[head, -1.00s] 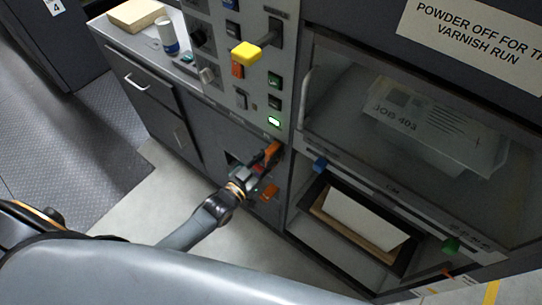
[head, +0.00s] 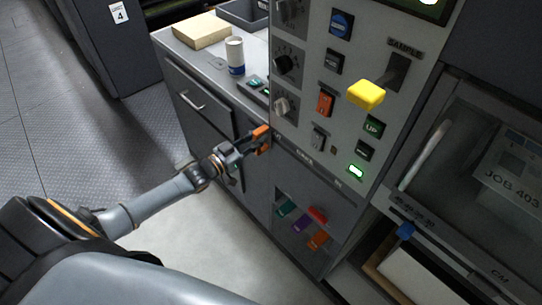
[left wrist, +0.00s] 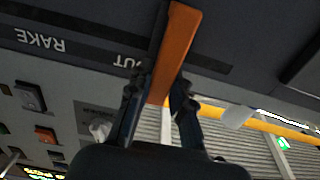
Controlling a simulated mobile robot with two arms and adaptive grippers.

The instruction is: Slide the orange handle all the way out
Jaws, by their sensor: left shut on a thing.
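The orange handle (head: 262,133) is at the left end of the slot strip on the grey machine front, below the control panel. My left gripper (head: 254,146) is shut on it. In the left wrist view, the orange handle (left wrist: 175,50) is a long flat bar standing between the two dark fingers of my left gripper (left wrist: 160,92). It crosses the dark slot (left wrist: 80,48) right beside the upside-down word OUT; RAKE is printed farther left. My right gripper is not in view.
A yellow knob (head: 366,94) sticks out from the control panel above right. A recess (head: 300,222) with coloured levers is below the slot. A cabinet (head: 197,100) with a bar handle, a cup (head: 235,56) and a yellowish block (head: 201,31) are at the left. The floor beside it is clear.

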